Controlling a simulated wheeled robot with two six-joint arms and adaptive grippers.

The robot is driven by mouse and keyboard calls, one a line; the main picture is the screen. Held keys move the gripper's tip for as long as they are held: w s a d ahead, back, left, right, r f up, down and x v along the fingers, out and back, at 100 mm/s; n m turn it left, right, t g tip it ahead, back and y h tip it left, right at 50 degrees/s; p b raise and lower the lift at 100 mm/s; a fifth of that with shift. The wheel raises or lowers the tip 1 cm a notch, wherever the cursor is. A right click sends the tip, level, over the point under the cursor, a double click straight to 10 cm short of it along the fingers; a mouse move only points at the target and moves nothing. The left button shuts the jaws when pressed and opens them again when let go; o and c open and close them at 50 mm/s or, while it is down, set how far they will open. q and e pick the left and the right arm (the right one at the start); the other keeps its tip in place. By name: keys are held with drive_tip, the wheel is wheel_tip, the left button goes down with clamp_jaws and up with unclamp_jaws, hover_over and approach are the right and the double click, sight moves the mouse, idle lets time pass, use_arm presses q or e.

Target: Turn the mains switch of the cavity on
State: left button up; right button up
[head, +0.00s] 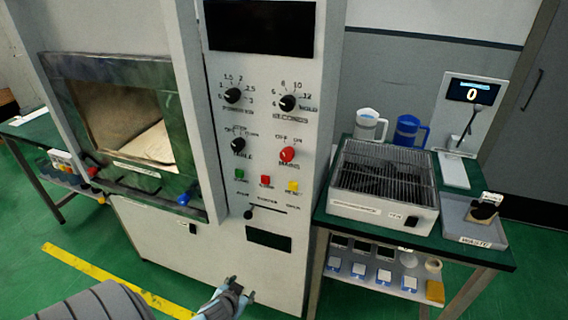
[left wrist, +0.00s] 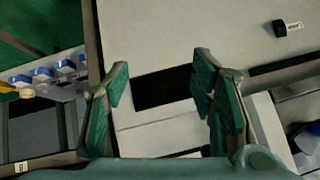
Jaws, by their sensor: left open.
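The red mains switch (head: 287,154) is a round knob on the cavity's front panel, below the words OFF and ON. Which way its pointer faces is too small to tell. My left gripper (head: 240,290) is in front of the lower cabinet, well below and left of the switch, touching nothing. It is open and empty. In the left wrist view its two fingers (left wrist: 163,80) stand apart before the pale lower panel and a dark rectangular window (left wrist: 163,89). The mains switch is not visible there. My right gripper is out of view.
Black knobs (head: 232,96) and coloured buttons (head: 265,181) surround the switch. A slider knob (head: 248,214) sits below. The cavity's window frame (head: 190,165) is left. A side table (head: 476,244) with a grated box (head: 384,185) stands close on the right.

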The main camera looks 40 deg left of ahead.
sight(286, 157)
use_arm(q)
drive_tip(key=w+a+r+n+t+y, duration=0.1)
drive_tip(key=w+r+t, duration=0.45)
drive_tip(key=r, duration=0.75)
drive_tip(key=w+d+r+n+t+b, duration=0.1)
drive_tip(key=w+d+r+t, duration=0.15)
drive_tip(key=r, duration=0.95)
drive_tip(key=w+d+r+n+t+b, duration=0.1)
drive_tip(key=d+r+n, duration=0.15)
drive_tip(key=r, duration=0.85)
drive_tip(key=shift+m+y, duration=0.4)
drive_tip(key=shift+m, duration=0.05)
drive_tip(key=x, duration=1.3)
drive_tip(key=shift+w+r+p, duration=0.1)
drive_tip(key=shift+w+p, duration=0.1)
drive_tip(key=shift+p, duration=0.2)
drive_tip(key=shift+w+a, duration=0.1)
drive_tip(key=shift+w, duration=0.15)
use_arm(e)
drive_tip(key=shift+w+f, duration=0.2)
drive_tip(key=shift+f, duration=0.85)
use_arm(q)
drive_tip(key=shift+s, duration=0.1)
drive_tip(key=c, duration=1.1)
drive_tip(key=shift+c, duration=0.2)
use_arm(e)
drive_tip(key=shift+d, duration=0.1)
